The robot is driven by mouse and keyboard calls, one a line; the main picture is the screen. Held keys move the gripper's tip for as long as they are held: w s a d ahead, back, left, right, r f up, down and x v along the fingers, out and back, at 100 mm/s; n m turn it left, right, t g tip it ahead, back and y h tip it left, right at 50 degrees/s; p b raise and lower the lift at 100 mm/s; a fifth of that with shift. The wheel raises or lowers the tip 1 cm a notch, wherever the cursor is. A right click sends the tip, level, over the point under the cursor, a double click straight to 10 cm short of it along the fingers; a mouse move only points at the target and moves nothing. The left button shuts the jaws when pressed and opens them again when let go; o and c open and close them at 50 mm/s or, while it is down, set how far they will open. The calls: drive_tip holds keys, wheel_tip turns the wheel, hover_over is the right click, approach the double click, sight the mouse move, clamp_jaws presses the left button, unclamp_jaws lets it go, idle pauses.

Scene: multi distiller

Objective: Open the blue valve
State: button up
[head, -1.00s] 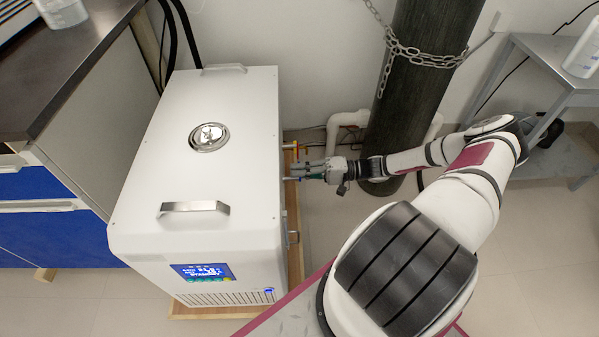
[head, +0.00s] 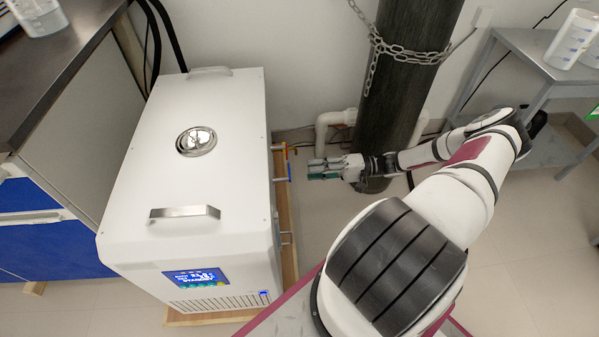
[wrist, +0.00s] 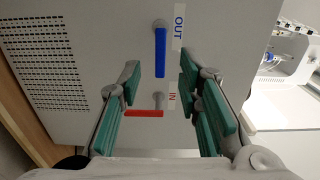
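The blue valve (wrist: 160,52) is on the side of the white chiller (head: 190,105), by the label OUT. In the wrist view its handle points down from its stem toward the red valve (wrist: 143,113), whose handle lies sideways by the label IN. My gripper (head: 312,168) is open and empty, apart from the chiller's side, to the right of the valves. In the wrist view its green-padded fingers (wrist: 162,90) are spread, with the red valve seen between them and the blue one above.
The chiller stands on a wooden base (head: 290,262). A dark chained cylinder (head: 405,95) and white pipes (head: 325,130) stand behind my gripper. A grey shelf (head: 535,60) is at the right, a dark-topped bench (head: 75,60) at the left.

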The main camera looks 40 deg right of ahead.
drive_tip(key=shift+v, duration=1.95)
